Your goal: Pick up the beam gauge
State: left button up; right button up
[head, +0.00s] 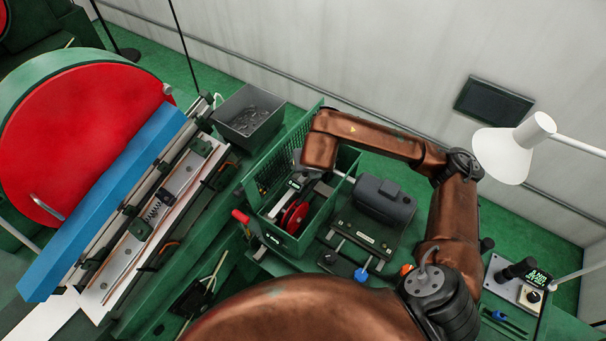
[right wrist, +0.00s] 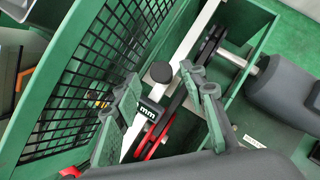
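The beam gauge (right wrist: 149,111) has a long pale beam and a black readout marked "mm". It stands tilted inside the green box in the right wrist view. In the head view its small readout (head: 294,184) shows just below my right gripper (head: 303,170). In the right wrist view my right gripper (right wrist: 168,88) is open, with one finger on each side of the gauge. I cannot tell whether the fingers touch it. The lower part of the gauge is partly hidden. My left gripper is not in view.
The green box (head: 318,222) has a black mesh side (right wrist: 112,55) close to the gripper. A red wheel (head: 293,216) sits in it beside the gauge. A dark motor (head: 383,199) stands right of the box, and a grey bin (head: 249,112) stands behind left. A white lamp (head: 503,156) hangs at right.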

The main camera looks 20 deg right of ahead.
aim_at(305, 174)
jog(key=x, duration=0.3)
jog(key=shift+d+f+p, duration=0.1)
jog(key=shift+f+p, duration=0.2)
jog(key=shift+f, duration=0.15)
jog(key=shift+w+f, duration=0.1)
jog(key=shift+f, duration=0.15)
jog(key=shift+w+f, duration=0.1)
jog(key=c, duration=0.8)
grip_shut()
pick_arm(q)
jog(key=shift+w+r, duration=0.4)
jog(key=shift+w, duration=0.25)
